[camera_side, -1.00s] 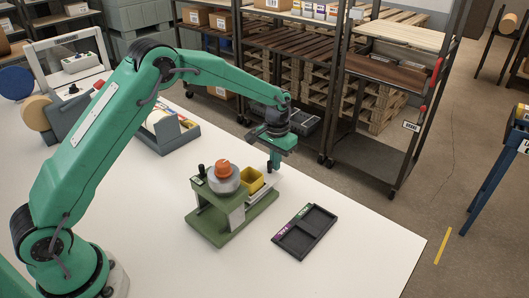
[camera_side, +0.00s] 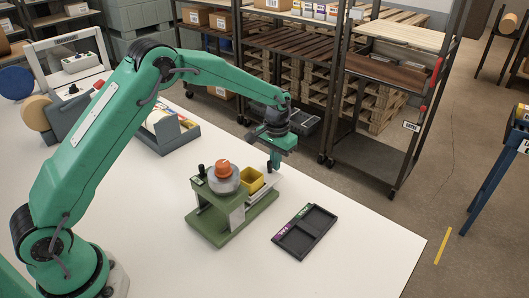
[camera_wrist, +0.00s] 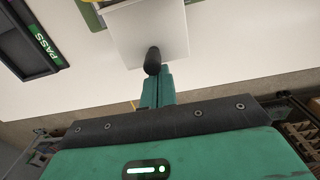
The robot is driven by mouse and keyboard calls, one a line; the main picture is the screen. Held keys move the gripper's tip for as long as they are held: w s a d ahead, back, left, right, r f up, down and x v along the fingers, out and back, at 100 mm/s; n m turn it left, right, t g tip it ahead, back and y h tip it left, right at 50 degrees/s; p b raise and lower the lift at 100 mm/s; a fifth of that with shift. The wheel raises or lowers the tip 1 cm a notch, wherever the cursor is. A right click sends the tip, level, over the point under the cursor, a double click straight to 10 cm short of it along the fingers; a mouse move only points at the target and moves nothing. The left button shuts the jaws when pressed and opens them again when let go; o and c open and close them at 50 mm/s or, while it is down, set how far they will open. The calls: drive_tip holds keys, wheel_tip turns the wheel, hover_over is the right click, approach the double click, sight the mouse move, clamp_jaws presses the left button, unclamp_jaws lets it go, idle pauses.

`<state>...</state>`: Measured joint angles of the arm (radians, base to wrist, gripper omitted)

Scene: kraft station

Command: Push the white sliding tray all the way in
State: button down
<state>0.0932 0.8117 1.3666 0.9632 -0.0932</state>
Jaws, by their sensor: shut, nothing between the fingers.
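The white sliding tray (camera_side: 266,185) sticks out of the right side of a green fixture (camera_side: 238,219) in the side view, with a yellow bin (camera_side: 250,180) on it. In the wrist view the white tray (camera_wrist: 155,28) is at the top centre. My gripper (camera_side: 272,168) is shut and empty, fingers pointing down, at the outer end of the tray. In the wrist view its dark tip (camera_wrist: 152,62) overlaps the tray's near end edge; I cannot tell whether it touches. The tray's inner part is hidden by the fixture.
A grey round part with an orange knob (camera_side: 223,167) sits on top of the fixture. A dark two-compartment tray (camera_side: 304,233) with PASS and FAIL labels lies in front on the white table. The table's far edge is close behind my gripper, with shelving (camera_side: 385,150) beyond.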

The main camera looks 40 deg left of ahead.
sight(255, 176)
drive_tip(key=shift+s+d, duration=0.1)
drive_tip(key=shift+s, duration=3.6)
idle(1.0)
drive_tip(key=shift+s, duration=1.15)
idle(0.3)
drive_tip(key=shift+w, duration=0.4)
idle(0.9)
